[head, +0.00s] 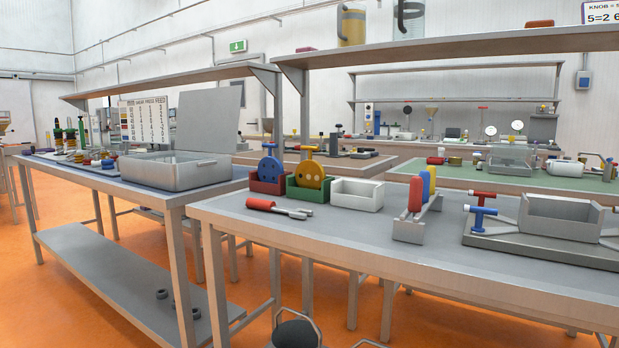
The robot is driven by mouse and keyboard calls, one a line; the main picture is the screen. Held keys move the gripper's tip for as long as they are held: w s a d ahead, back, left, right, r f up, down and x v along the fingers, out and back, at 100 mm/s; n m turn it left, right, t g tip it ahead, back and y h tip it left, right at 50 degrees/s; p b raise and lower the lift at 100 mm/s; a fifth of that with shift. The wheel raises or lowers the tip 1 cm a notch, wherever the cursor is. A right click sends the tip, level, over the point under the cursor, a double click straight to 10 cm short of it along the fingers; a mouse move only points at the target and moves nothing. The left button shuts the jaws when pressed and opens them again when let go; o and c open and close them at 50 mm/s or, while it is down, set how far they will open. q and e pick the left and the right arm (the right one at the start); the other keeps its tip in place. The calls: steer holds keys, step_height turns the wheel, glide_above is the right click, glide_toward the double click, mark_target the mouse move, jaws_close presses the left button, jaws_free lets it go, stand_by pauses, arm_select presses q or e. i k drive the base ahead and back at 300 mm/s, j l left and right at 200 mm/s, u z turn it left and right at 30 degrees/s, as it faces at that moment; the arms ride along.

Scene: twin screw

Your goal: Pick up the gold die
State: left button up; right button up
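The bin sits near the back left of the nearer grey table (370,230). The disc's lower edge is hidden by the bin's front wall. A similar blue disc (269,169) stands in a red bin (266,187) just left of it. Neither of my grippers shows in the head view.
An empty white bin (357,198) stands right of the green one. A red-handled fork tool (278,208) lies in front. A rack with red, yellow and blue pieces (414,225) and a grey fixture (559,217) stand right. The table's front middle is clear.

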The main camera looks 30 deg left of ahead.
mark_target(310, 173)
steer(key=u, duration=0.65)
